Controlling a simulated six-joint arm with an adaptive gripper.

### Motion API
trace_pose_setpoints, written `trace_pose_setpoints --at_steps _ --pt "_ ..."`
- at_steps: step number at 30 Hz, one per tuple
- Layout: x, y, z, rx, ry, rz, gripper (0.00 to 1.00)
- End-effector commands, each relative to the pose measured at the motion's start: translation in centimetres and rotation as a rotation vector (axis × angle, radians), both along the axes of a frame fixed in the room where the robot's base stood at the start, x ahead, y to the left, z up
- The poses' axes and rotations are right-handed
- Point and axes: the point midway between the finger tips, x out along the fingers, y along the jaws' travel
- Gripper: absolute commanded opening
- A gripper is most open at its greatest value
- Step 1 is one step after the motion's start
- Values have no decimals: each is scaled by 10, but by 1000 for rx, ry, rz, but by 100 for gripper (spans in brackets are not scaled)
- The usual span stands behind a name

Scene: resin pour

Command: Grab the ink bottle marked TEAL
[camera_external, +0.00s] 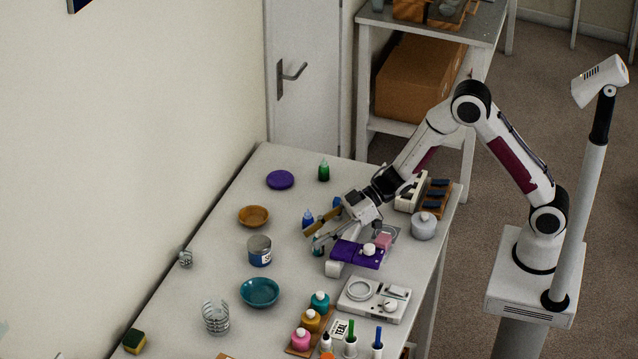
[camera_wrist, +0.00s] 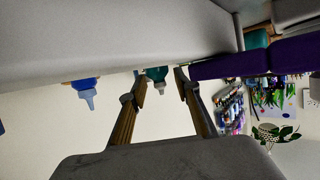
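A small teal bottle with a grey nozzle (camera_wrist: 157,75) shows in the wrist view between and just beyond my fingertips. In the external view this teal bottle (camera_external: 318,247) stands on the table, partly hidden by my gripper (camera_external: 312,234). My gripper is open, with gaps at both sides of the bottle in the wrist view (camera_wrist: 162,85). No lettering is readable on the bottle.
A blue nozzle bottle (camera_external: 307,219) stands close to my gripper; it also shows in the wrist view (camera_wrist: 85,88). A purple stand (camera_external: 357,254) is close on the right. A tin (camera_external: 260,251) and a teal bowl (camera_external: 260,292) are to the left. A green bottle (camera_external: 323,171) is farther back.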

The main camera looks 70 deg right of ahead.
Motion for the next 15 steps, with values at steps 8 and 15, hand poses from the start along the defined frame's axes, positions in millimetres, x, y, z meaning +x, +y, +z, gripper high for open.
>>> trace_pose_setpoints --at_steps 8,15 --pt "0 0 0 0 0 0 32" --pt "0 0 0 -1 1 0 0"
